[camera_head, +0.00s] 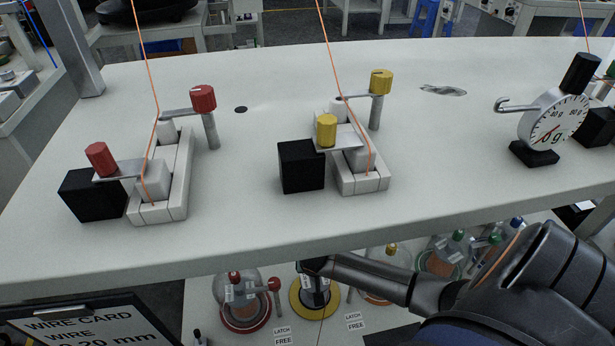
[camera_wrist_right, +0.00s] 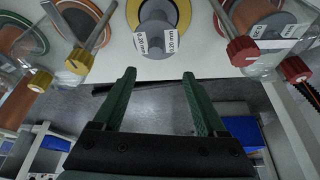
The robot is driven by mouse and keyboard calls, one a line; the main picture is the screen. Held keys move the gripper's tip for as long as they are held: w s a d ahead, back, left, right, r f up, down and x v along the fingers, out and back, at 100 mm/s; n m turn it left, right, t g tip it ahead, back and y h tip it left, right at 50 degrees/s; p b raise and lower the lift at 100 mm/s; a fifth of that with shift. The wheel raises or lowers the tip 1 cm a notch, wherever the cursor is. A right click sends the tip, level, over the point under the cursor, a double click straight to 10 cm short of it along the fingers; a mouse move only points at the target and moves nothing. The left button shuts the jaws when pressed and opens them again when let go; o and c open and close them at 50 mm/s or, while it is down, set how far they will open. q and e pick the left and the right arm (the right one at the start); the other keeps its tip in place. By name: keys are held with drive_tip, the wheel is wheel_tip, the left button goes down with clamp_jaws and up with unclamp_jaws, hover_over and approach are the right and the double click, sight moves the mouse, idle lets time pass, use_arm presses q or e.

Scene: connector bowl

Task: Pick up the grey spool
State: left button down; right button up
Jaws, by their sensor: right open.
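The grey spool (camera_wrist_right: 156,28) stands on a yellow disc (camera_wrist_right: 184,10) at the top middle of the right wrist view, with white labels on its sides. In the head view the spool (camera_head: 314,293) shows on the lower shelf, partly covered by my right arm. My right gripper (camera_wrist_right: 158,75) is open, with two green fingers apart and nothing between them. The spool lies just beyond the fingertips, roughly in line with the gap; no contact shows. My left gripper is not in view.
Glass-covered spools with red (camera_head: 234,278) and yellow (camera_wrist_right: 80,61) knobs stand on both sides on the shelf (camera_head: 205,293). The tabletop (camera_head: 250,235) overhangs it, bearing two wire fixtures and a dial gauge (camera_head: 556,115).

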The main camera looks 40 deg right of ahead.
drive_tip(key=b+x, duration=0.1)
drive_tip(key=x, duration=0.1)
drive_tip(key=b+x, duration=0.1)
drive_tip(key=x, duration=0.1)
drive_tip(key=b+x, duration=0.1)
drive_tip(key=x, duration=0.1)
drive_tip(key=shift+s+f+b, duration=0.1)
drive_tip(key=shift+s+b, duration=0.15)
drive_tip(key=shift+b, duration=0.05)
drive_tip(key=shift+w+d+f+b, duration=0.1)
drive_tip(key=shift+f+b, duration=0.1)
drive_tip(key=shift+f, duration=0.1)
drive_tip(key=shift+w+d+f+b, duration=0.1)
drive_tip(key=shift+w+f+b, duration=0.05)
drive_tip(key=shift+f, duration=0.2)
drive_tip(key=b+x, duration=0.2)
drive_tip(key=x, duration=0.1)
drive_tip(key=b+x, duration=0.2)
drive_tip(key=shift+s+f, duration=0.1)
drive_tip(key=shift+s, duration=0.25)
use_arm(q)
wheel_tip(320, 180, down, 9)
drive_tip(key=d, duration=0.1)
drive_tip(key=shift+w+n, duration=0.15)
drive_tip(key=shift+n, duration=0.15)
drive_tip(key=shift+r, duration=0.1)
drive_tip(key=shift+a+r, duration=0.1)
use_arm(e)
clamp_jaws()
